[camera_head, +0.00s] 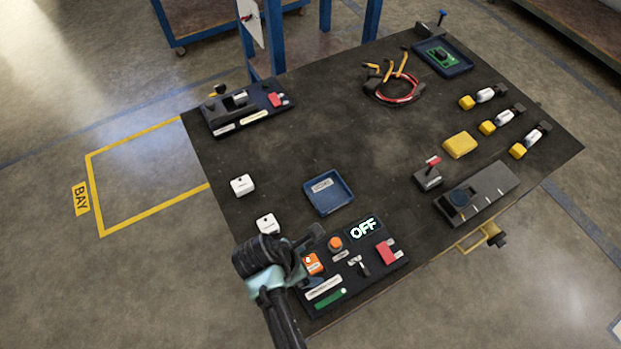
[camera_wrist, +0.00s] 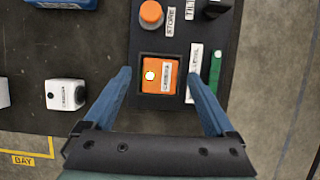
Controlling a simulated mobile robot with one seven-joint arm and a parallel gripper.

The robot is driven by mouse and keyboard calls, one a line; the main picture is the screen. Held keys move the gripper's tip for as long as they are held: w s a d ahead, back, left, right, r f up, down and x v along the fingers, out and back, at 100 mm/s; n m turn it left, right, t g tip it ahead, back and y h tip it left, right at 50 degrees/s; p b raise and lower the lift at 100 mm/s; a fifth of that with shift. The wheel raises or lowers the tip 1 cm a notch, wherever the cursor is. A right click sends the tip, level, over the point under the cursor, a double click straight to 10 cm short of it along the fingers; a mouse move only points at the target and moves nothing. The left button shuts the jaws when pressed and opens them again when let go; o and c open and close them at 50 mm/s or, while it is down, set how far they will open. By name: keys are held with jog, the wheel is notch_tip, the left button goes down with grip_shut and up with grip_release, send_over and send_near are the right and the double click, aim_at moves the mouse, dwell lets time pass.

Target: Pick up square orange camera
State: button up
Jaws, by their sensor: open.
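The square orange camera (camera_wrist: 159,75) sits in a recess of the dark control panel (camera_wrist: 145,30). It has a round white spot and a white label. In the head view the orange camera (camera_head: 313,264) is partly hidden by my gripper. My gripper (camera_wrist: 163,90) is open and empty, its two blue fingers on either side of the camera in the wrist view. The fingertips appear apart from the camera; I cannot tell their exact height above it. In the head view my gripper (camera_head: 308,246) is over the panel's left side.
An orange round button (camera_head: 335,243), a lit OFF display (camera_head: 364,229) and a red switch (camera_head: 387,252) stand close by on the panel. Two white camera blocks (camera_head: 243,185) (camera_head: 267,224) and a blue tray (camera_head: 328,192) lie near. The middle of the table is clear.

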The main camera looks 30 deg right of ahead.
jog(key=shift+d+f, duration=0.1)
jog(key=shift+f, duration=0.15)
grip_shut()
dwell(0.3)
